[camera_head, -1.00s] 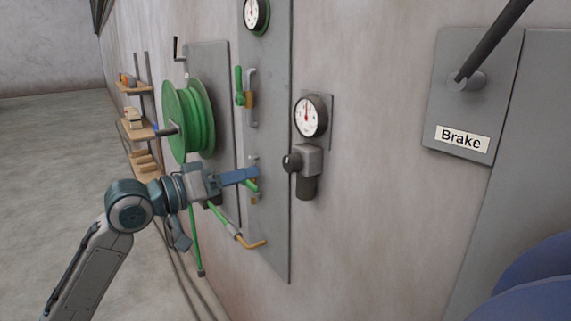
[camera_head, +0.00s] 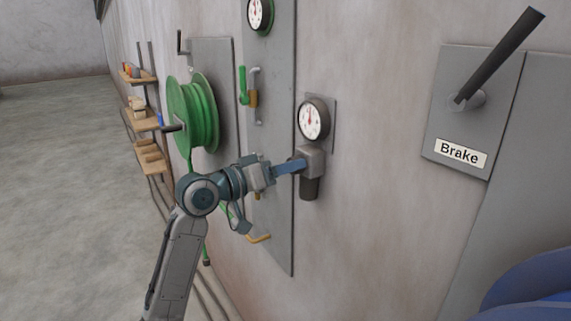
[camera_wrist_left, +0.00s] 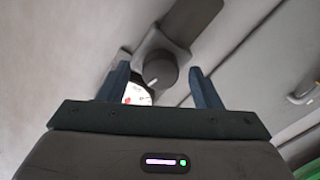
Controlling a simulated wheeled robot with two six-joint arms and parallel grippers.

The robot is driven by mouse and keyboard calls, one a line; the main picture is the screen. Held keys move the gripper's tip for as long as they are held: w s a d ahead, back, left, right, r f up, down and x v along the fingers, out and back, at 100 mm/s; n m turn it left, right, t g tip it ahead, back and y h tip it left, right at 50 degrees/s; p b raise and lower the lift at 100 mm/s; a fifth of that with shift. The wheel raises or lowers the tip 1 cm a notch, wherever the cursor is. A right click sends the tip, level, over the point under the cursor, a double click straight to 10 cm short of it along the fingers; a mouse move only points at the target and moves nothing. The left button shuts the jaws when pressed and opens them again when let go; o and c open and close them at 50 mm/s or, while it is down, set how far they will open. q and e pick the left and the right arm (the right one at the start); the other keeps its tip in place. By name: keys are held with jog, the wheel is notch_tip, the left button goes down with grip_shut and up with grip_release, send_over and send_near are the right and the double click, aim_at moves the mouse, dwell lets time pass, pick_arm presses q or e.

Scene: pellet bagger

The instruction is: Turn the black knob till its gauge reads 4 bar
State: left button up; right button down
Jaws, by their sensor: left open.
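The gauge (camera_head: 313,118) has a white face in a dark round case on the wall. Its needle points roughly upward; the numbers are too small to read. Below it is the grey regulator body (camera_head: 312,162) with a dark lower cup. The black knob (camera_wrist_left: 160,68) shows in the left wrist view as a dark round cap with a white mark; in the head view my fingers mostly hide it. My left gripper (camera_head: 299,166) is open in front of it. In the wrist view the two fingers stand on either side of the knob, with gaps. Part of the gauge shows behind one finger (camera_wrist_left: 113,80).
A grey panel left of the gauge carries another gauge (camera_head: 260,13) and a green-handled valve (camera_head: 243,86). A green hose reel (camera_head: 196,115) stands farther left. A brake lever (camera_head: 500,55) sticks out at the right. The wall between gauge and brake plate is clear.

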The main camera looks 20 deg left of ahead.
pick_arm(q)
jog(key=shift+w, duration=0.1)
jog(key=c, duration=1)
jog(key=shift+n+p, duration=3)
jog(key=shift+p, duration=0.25)
jog(key=o, duration=1)
